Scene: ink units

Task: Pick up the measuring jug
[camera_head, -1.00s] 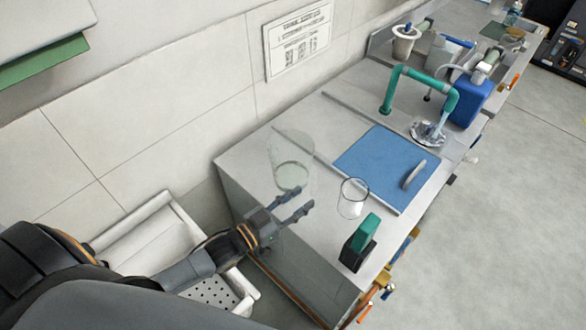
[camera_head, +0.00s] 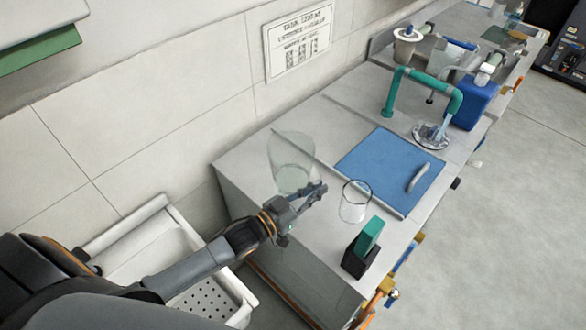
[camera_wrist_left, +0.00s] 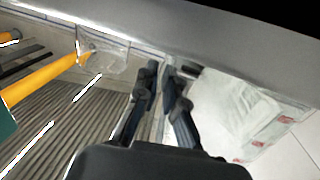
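A large clear vessel with a slanted rim (camera_head: 292,165), which looks like the measuring jug, stands on the left part of the grey bench. A smaller clear glass (camera_head: 355,202) stands to its right; I cannot read markings on either. My left gripper (camera_head: 323,190) is just in front of the large vessel, its fingertips pointing toward the small glass. A narrow gap shows between its fingertips in the left wrist view (camera_wrist_left: 161,70), with nothing between them. Whether it touches the large vessel is unclear. My right gripper is not in view.
A blue board (camera_head: 385,170) with a grey handle lies behind the glass. A green and black block (camera_head: 363,248) stands near the front edge. A green tap (camera_head: 425,85) rises farther back. A white bin (camera_head: 165,250) stands left of the bench.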

